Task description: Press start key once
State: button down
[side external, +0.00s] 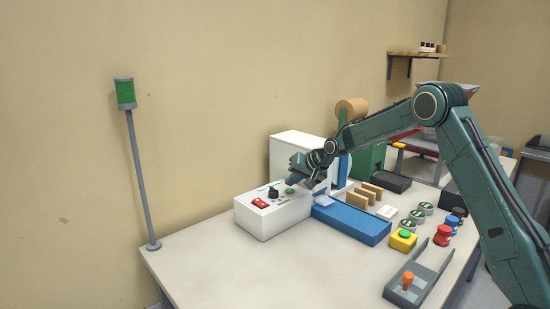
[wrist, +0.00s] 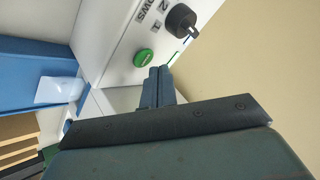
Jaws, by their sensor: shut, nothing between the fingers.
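A white control box (side external: 270,222) stands on the table. Its top carries a green round key (side external: 290,191), a black knob (side external: 273,192) and a red switch (side external: 260,203). In the wrist view the green key (wrist: 143,58) sits just ahead and left of my fingertips, with the black knob (wrist: 181,19) farther up. My gripper (side external: 291,182) is shut and empty, its fingers (wrist: 158,72) together close to the green key. I cannot tell whether the fingertips touch it. Which key is start is not readable in these views.
A blue tray (side external: 350,222) lies right of the box. Brown blocks (side external: 367,192), round tins (side external: 417,215), a yellow box with a green button (side external: 403,240) and a grey holder with an orange knob (side external: 408,281) stand farther right. A green signal lamp (side external: 125,93) stands at left. The table's front left is clear.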

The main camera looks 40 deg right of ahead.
aim_at(292, 195)
jog(key=shift+r, duration=2.55)
jog(key=s+a+r+n+g, duration=0.1)
jog(key=s+a+r, duration=0.3)
jog(key=s, duration=0.3)
jog(key=s+a+r+n, duration=0.2)
jog(key=s+a+r, duration=0.15)
jog(key=s, duration=0.35)
jog(key=s+a+r+n+g, duration=0.1)
jog(key=s+a+r, duration=0.25)
jog(key=s, duration=0.35)
jog(key=s+a+f+n, duration=0.1)
jog(key=s+f+n, duration=0.1)
jog(key=s, duration=1)
jog(key=s+a+f+n+g+h, duration=0.1)
jog(key=s+a+f, duration=0.1)
jog(key=s, duration=1.1)
jog(key=shift+s+a+n+g, duration=0.15)
jog(key=shift+a+n+g, duration=0.15)
jog(key=shift+n, duration=0.1)
